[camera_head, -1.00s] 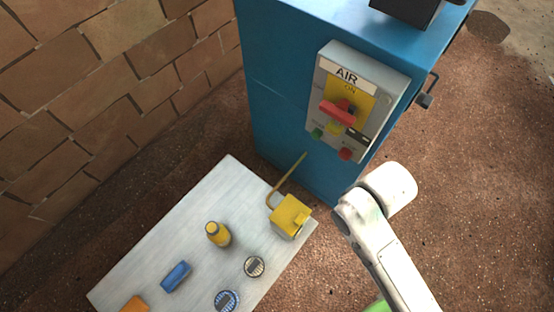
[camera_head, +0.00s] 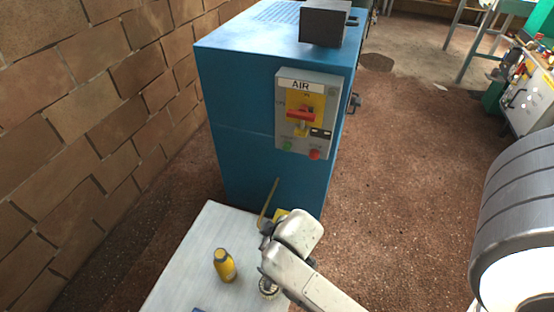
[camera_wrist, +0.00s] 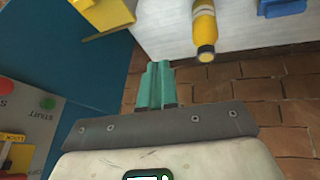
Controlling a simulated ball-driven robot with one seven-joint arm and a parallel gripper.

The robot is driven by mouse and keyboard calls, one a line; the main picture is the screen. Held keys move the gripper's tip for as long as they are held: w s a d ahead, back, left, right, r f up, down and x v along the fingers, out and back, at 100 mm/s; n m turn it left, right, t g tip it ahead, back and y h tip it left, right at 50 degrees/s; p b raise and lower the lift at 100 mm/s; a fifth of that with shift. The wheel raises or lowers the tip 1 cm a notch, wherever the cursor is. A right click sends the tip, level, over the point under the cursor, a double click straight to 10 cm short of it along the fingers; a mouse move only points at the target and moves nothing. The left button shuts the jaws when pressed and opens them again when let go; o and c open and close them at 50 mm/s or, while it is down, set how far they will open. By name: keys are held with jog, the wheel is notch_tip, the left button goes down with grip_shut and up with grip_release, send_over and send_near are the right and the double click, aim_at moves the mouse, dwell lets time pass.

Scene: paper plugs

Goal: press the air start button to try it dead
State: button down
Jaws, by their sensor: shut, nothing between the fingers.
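The grey AIR control box (camera_head: 335,90) is on the front of the blue cabinet (camera_head: 235,100). Its green start button (camera_head: 288,145) is low on the left, with a red button (camera_head: 314,154) to its right. Above them is a red handle (camera_head: 300,113) on a yellow plate, with a small yellow thing below it. In the wrist view the green button (camera_wrist: 47,102), by the word START, is at far left, upside down. My gripper (camera_wrist: 157,68) has teal fingers, together and empty, apart from the button. In the head view my arm hides the fingers.
A pale table (camera_head: 190,265) stands before the cabinet. It bears a yellow bottle (camera_head: 224,265), a blue object (camera_wrist: 282,8) and a yellow box (camera_wrist: 105,12), partly hidden behind my arm in the head view. A brick wall (camera_head: 90,120) is at left; open floor (camera_head: 410,170) is at right.

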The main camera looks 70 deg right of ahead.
aim_at(287, 147)
jog(key=w+d+n+t+h+b, duration=0.1)
jog(key=w+d+t+h+b, duration=0.2)
jog(key=d, duration=0.7)
jog(key=w+d+n+t+h+b, duration=0.2)
jog(key=w+d+t+h+b, duration=0.2)
jog(key=d, duration=0.6)
jog(key=shift+w+d+t+h, duration=0.2)
jog(key=shift+d+t+h, duration=0.1)
jog(key=shift+t+h, duration=0.3)
jog(key=shift+d+r, duration=0.1)
jog(key=d+p, duration=0.5)
jog(key=d, duration=0.3)
jog(key=shift+w+d+p, duration=0.25)
jog(key=shift+w+p, duration=0.15)
